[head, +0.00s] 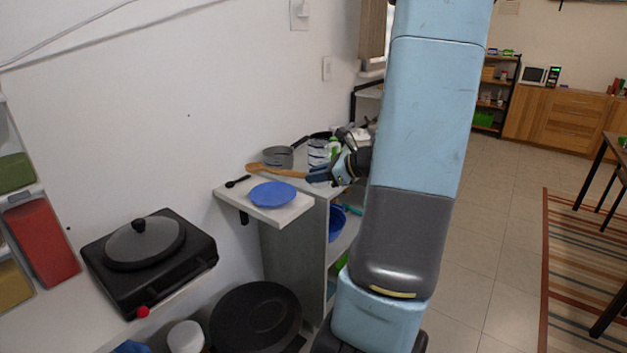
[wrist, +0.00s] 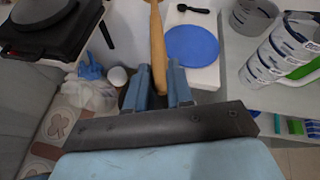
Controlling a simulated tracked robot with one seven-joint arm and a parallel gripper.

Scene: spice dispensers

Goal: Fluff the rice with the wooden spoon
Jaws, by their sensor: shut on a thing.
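A wooden spoon (head: 276,171) is held level in my gripper (head: 322,176), above the small white shelf in the head view. In the wrist view the spoon (wrist: 157,45) runs up from between the two blue fingers of my gripper (wrist: 160,84), which are shut on its handle. The spoon's bowl points left in the head view and is cut off at the top of the wrist view. A lidded pan (head: 143,241) sits on a black cooker (head: 160,262) at the left; its lid hides whatever is inside. No rice shows.
A blue plate (head: 272,194) and a small black spoon (head: 238,181) lie on the white shelf (head: 296,209). A grey pot (head: 279,157) and stacked patterned cups (wrist: 284,52) stand behind. A large black pan (head: 255,315) is lower down.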

